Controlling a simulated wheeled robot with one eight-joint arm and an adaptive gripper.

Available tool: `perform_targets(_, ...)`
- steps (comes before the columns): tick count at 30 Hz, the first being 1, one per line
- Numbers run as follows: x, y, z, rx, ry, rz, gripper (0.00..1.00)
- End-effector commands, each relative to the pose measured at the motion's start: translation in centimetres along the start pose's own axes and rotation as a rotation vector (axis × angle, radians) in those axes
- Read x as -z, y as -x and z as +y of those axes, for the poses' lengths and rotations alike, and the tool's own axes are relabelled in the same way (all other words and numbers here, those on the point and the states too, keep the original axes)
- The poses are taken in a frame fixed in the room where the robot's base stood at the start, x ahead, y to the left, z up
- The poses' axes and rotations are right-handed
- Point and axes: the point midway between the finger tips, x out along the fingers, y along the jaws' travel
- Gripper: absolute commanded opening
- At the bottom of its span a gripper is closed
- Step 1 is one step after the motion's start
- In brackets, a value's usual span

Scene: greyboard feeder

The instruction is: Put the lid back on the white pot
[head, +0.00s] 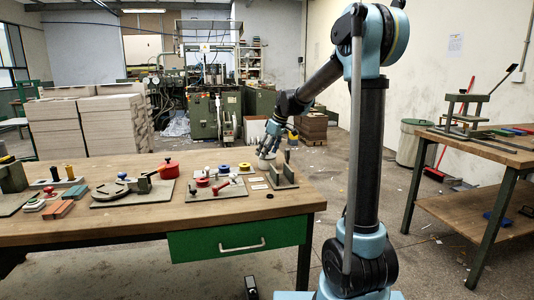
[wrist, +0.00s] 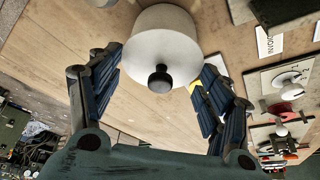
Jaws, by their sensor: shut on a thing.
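The white pot (head: 264,164) stands on the wooden table near its right end, below my gripper (head: 268,150). In the wrist view the white pot (wrist: 152,22) shows as a white cylinder with the round white lid (wrist: 143,73) at its near end. The lid carries a black knob (wrist: 160,78) and lines up with the pot. I cannot tell whether the lid is fully seated. The exact contact is hard to see.
A red pot (head: 169,169) stands further left.

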Motion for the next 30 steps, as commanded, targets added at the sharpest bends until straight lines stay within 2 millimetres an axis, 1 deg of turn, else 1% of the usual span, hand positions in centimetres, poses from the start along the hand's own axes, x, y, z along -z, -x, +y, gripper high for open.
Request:
perform_targets(5, 0.01, 0.00, -0.01, 0.000, 0.000, 0.000, 0.57)
perform_targets(6, 0.01, 0.00, -0.01, 0.000, 0.000, 0.000, 0.78)
perform_targets(8, 0.01, 0.00, -0.01, 0.000, 0.000, 0.000, 0.92)
perform_targets(9, 0.02, 0.00, -0.02, 0.000, 0.000, 0.000, 0.95)
perform_targets(18, 0.02, -0.01, -0.03, 0.000, 0.000, 0.000, 0.95)
perform_targets(19, 0.02, -0.01, -0.02, 0.000, 0.000, 0.000, 0.99)
perform_targets(20, 0.02, -0.01, -0.02, 0.000, 0.000, 0.000, 1.00)
perform_targets(30, 0.03, 0.00, -0.03, 0.000, 0.001, 0.000, 1.00)
